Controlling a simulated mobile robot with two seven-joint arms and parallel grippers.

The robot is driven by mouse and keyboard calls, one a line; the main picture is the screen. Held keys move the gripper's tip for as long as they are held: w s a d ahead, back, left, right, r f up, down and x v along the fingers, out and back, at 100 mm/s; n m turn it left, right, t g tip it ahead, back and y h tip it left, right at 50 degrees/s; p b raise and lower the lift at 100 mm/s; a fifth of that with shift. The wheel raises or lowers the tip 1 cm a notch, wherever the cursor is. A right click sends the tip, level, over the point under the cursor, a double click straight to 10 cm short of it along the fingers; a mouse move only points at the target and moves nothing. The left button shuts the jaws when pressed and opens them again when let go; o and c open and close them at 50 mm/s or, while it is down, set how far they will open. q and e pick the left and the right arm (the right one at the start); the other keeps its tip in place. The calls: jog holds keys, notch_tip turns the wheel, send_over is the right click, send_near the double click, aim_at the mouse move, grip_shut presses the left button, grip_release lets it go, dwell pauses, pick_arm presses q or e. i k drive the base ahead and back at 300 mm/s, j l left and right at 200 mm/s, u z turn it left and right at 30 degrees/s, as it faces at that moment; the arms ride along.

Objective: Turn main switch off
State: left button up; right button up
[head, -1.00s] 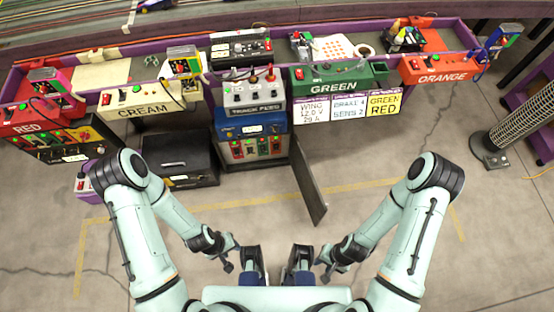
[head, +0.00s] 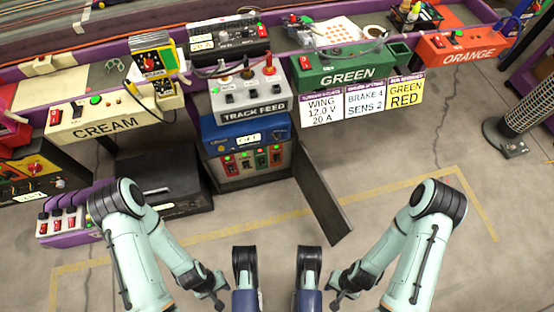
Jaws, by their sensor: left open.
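No label reading "main" is legible, so I cannot tell for sure which control is the main switch. A yellow box with a red rotary knob (head: 152,62) stands above the CREAM panel. Another red knob on yellow (head: 34,168) is at the far left. The grey TRACK FEED box (head: 247,90) with several levers stands on a blue unit (head: 247,132), above a row of red and green switches (head: 252,158). My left gripper (head: 213,296) is low in front of my body, open, far from all panels. My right gripper (head: 342,296) is also low and apart; its jaws are unclear.
A heater-like cylinder (head: 520,115) stands at right. The floor ahead (head: 400,140) is clear.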

aim_at(35, 168)
jog(key=u, duration=2.25)
jog(key=i+j, duration=0.9)
jog(key=j, duration=0.2)
